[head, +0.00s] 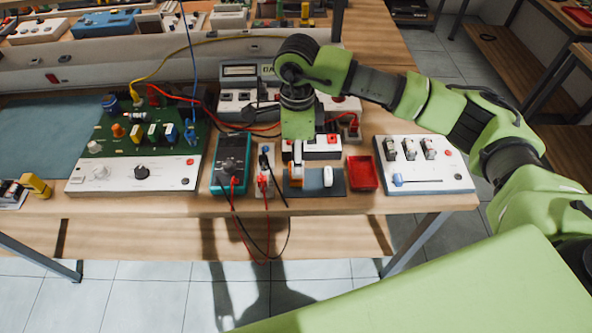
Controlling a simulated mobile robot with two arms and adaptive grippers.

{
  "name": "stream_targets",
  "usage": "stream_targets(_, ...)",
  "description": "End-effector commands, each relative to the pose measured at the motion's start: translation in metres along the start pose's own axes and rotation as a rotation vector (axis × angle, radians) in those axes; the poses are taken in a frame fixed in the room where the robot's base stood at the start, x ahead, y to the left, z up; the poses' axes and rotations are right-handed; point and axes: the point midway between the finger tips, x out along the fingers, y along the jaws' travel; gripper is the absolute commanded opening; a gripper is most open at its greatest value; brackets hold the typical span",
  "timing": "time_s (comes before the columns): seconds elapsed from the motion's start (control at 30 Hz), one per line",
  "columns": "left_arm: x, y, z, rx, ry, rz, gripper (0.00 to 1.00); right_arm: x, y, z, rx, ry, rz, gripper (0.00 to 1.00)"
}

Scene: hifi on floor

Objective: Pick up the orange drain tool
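A small orange item (284,183) lies on the dark mat (316,190) at the front edge of the workbench; it looks like the orange drain tool, but is small and partly covered. My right arm comes in from the right, and my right gripper (297,178) points down right over it. The fingers overlap the orange item, and I cannot tell whether they are closed on it. My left gripper is not in view.
A white item (328,177) lies just right on the mat. A red tray (362,173) and a white switch panel (422,164) stand further right. A teal multimeter (231,163) and a probe with hanging leads are close left. A green circuit board (140,140) is further left.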

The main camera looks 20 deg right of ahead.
Motion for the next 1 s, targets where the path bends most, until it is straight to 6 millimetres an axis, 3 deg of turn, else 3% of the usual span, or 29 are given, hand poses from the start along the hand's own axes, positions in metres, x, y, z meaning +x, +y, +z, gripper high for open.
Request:
stream_targets(0.2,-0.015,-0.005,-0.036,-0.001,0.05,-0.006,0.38,0.019,0.0,0.001,-0.001,0.002,0.004,0.4)
stream_targets(0.27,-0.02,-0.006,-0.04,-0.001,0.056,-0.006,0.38,0.028,-0.001,0.002,0.0,0.001,0.005,0.4)
stream_targets(0.43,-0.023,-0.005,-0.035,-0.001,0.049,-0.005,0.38,0.05,-0.002,0.002,-0.001,-0.002,0.001,0.4)
stream_targets(0.7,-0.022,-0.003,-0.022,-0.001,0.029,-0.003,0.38,0.055,-0.003,0.002,-0.001,-0.003,0.0,0.4)
stream_targets(0.87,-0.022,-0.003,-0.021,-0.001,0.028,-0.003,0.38,0.054,-0.003,0.002,-0.001,-0.003,0.0,0.0)
stream_targets(1.0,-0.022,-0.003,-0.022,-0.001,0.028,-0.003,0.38,0.054,-0.003,0.002,-0.001,-0.003,-0.001,0.0)
